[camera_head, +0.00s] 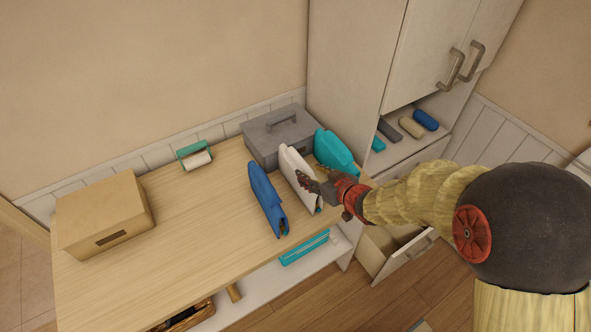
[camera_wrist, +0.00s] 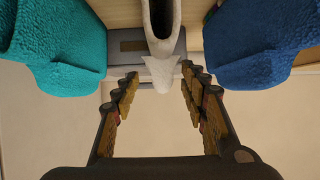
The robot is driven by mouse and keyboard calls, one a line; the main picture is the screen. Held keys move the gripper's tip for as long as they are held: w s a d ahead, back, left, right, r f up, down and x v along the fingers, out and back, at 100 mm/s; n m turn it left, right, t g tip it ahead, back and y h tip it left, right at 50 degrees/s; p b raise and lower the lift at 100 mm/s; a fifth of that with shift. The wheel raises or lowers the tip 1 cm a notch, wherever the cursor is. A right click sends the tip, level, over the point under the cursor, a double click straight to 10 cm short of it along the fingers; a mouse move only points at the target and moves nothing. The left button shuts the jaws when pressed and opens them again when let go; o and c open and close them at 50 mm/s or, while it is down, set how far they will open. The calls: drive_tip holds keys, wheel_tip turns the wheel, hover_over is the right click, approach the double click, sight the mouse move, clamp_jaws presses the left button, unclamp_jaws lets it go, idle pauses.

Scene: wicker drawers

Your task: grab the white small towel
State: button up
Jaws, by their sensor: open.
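The white small towel (camera_head: 293,163) stands folded on the wooden table between a blue towel (camera_head: 265,195) and a teal towel (camera_head: 333,153). My gripper (camera_head: 308,184) is at its near right side in the head view and hides part of it. In the wrist view the white towel (camera_wrist: 160,52) is at the top middle, with its lower end between the fingertips of my gripper (camera_wrist: 160,73). The fingers are apart, one on each side of it; contact is not clear. The teal towel (camera_wrist: 60,45) is on the left and the blue towel (camera_wrist: 262,42) on the right there.
A grey lidded box (camera_head: 262,145) stands behind the towels. A cardboard box (camera_head: 100,215) is at the table's left, and a green-framed roll (camera_head: 196,157) at the back. An open drawer (camera_head: 405,255) is below right. The table's middle is clear.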

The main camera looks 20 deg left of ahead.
sight(300, 167)
drive_tip(key=b+x, duration=0.2)
drive_tip(key=x, duration=0.5)
drive_tip(key=shift+w+a, duration=0.2)
drive_tip(key=shift+a, duration=0.15)
drive_tip(key=c, duration=0.3)
drive_tip(key=c, duration=0.8)
clamp_jaws()
